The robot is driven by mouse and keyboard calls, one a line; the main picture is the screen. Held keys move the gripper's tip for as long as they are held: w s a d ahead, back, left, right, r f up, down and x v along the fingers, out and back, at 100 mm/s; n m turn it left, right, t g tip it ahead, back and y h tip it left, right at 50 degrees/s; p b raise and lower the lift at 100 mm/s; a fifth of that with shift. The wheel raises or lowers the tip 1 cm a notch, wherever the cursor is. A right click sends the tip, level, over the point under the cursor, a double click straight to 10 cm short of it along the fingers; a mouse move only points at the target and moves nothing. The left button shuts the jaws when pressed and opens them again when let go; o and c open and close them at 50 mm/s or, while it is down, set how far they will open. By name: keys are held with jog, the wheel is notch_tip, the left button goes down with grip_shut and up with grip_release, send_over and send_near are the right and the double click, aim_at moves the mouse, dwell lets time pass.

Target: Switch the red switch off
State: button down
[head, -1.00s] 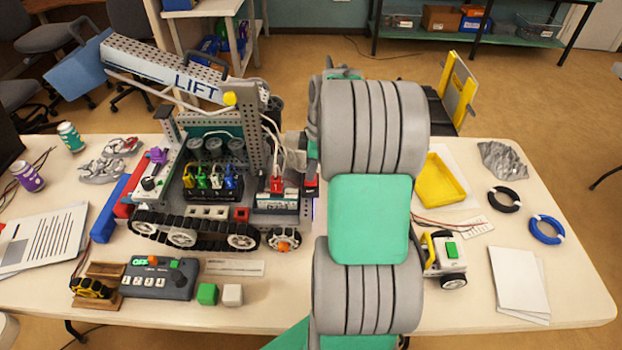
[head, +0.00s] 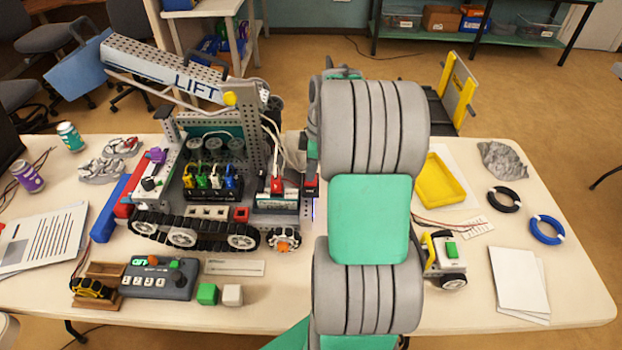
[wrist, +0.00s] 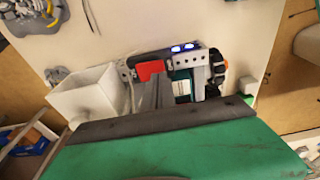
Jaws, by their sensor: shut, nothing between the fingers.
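The red switch (head: 310,187) sits on the right end of the tracked lift robot (head: 182,238), close to the left edge of my arm in the head view. In the wrist view the red switch (wrist: 150,69) shows as a red block on a grey perforated housing, with two lit blue lamps (wrist: 182,48) beside it. My gripper (wrist: 152,96) is shut and empty, with its grey fingers just below the red switch in the wrist view. I cannot tell whether they touch it. My arm hides most of the gripper in the head view. The switch's position is unclear.
A white box (wrist: 85,96) stands beside the housing in the wrist view. A yellow tray (head: 440,180) is right.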

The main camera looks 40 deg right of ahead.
jog(key=shift+f+b, duration=0.7)
jog(key=shift+f, duration=0.2)
dwell(0.4)
jog(key=shift+r, duration=0.1)
notch_tip(320, 180, up, 7)
jog(key=p, duration=0.4)
dwell(0.5)
